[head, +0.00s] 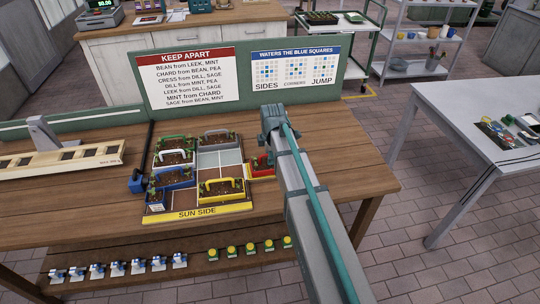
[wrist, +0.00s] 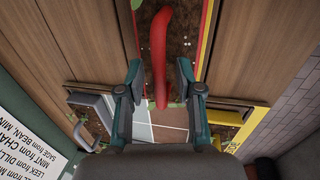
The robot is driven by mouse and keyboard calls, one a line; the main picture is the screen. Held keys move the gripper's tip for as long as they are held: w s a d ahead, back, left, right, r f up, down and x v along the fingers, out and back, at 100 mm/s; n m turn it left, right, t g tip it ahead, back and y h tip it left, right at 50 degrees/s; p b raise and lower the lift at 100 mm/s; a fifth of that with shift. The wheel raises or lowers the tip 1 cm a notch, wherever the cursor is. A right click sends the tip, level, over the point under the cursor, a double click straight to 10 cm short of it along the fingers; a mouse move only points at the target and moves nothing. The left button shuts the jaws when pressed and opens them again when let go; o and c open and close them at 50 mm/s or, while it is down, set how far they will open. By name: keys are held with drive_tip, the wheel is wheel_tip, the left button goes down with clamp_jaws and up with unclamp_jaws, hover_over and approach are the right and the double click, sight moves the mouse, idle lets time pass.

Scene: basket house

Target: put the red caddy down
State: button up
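The red caddy (head: 262,172) is a small soil-filled box at the right side of the planting board (head: 158,218), partly hidden by my arm in the head view. In the wrist view its red handle (wrist: 159,70) passes between the fingers of my gripper (wrist: 159,78), with a gap on each side. My gripper is open around the handle and not clamped on it. The caddy looks low, at about the height of the board; its underside is hidden, so I cannot tell whether it touches.
Several caddies stand on the board, including a yellow one (head: 222,181) and a grey one (head: 217,134). Pale empty squares (head: 221,157) show in the middle. A KEEP APART sign (head: 194,77) stands behind. Bare wooden table (head: 345,170) lies to the right.

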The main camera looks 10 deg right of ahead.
sight(271, 167)
drive_tip(key=shift+r, duration=0.1)
wheel_tip(271, 167, up, 12)
drive_tip(key=s+b, duration=0.2)
drive_tip(key=shift+s, duration=0.15)
idle(0.6)
